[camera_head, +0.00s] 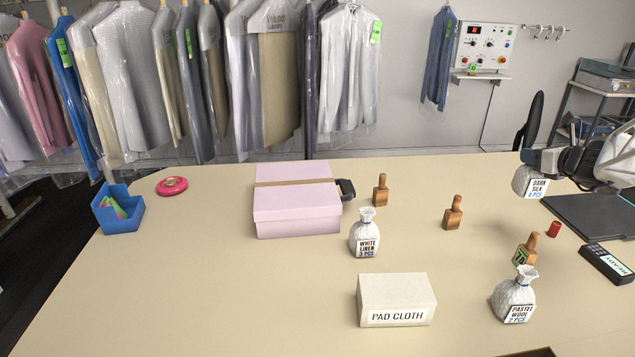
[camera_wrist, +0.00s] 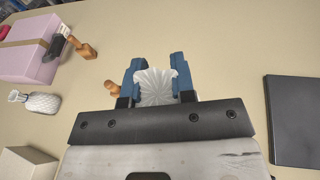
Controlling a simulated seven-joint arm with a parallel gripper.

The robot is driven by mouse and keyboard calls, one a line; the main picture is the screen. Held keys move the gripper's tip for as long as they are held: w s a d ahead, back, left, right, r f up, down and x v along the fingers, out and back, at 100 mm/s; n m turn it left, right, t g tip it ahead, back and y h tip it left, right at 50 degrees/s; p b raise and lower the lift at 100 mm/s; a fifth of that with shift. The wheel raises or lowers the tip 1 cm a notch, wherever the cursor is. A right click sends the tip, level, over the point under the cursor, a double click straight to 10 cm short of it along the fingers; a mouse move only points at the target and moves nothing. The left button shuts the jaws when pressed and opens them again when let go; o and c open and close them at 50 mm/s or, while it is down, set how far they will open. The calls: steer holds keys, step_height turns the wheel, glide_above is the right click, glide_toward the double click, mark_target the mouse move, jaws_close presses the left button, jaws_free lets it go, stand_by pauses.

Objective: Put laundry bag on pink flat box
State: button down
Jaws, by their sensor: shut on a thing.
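The pink flat box (camera_head: 297,222) stands left of the middle of the table, lid shut, with a brown band across it. It also shows at the upper left of the wrist view (camera_wrist: 25,62). My gripper (camera_head: 530,160) is shut on a white laundry bag (camera_head: 529,183) labelled DARK SILK, held at the right of the table, well right of the box. In the wrist view the bag (camera_wrist: 155,88) sits between the blue fingers. Two other white bags stand on the table: WHITE LINEN (camera_head: 365,232) beside the box and PASTEL WOOL (camera_head: 512,297) at the front right.
A PAD CLOTH box (camera_head: 396,300) lies in front. Wooden-handled stamps (camera_head: 453,212) stand between my gripper and the pink box. A dark object (camera_head: 346,189) is at the box's right side. A blue bin (camera_head: 119,209) and pink disc (camera_head: 172,186) are left. Garments hang behind.

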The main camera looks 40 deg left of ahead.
mark_target(528, 166)
step_height(528, 166, up, 6)
steer(key=shift+a+f, duration=0.1)
steer(key=s+a+n+g+y, duration=0.1)
steer(key=s+a+g, duration=0.1)
steer(key=s+a, duration=0.75)
steer(key=s+a+n+g+y, duration=0.15)
steer(key=s+a, duration=0.45)
steer(key=a, duration=0.7)
steer(key=s+a+n+g, duration=0.2)
steer(key=s+a, duration=0.6)
steer(key=s, duration=0.3)
steer(key=s+a+n+g, duration=0.1)
steer(key=s+a, duration=0.7)
steer(key=s, duration=0.4)
steer(key=shift+w+a+f, duration=0.1)
steer(key=shift+w+f, duration=0.05)
steer(key=shift+f, duration=1.25)
steer(key=shift+w+a+f, duration=0.1)
steer(key=shift+w+f, duration=0.05)
steer(key=shift+f, duration=1.2)
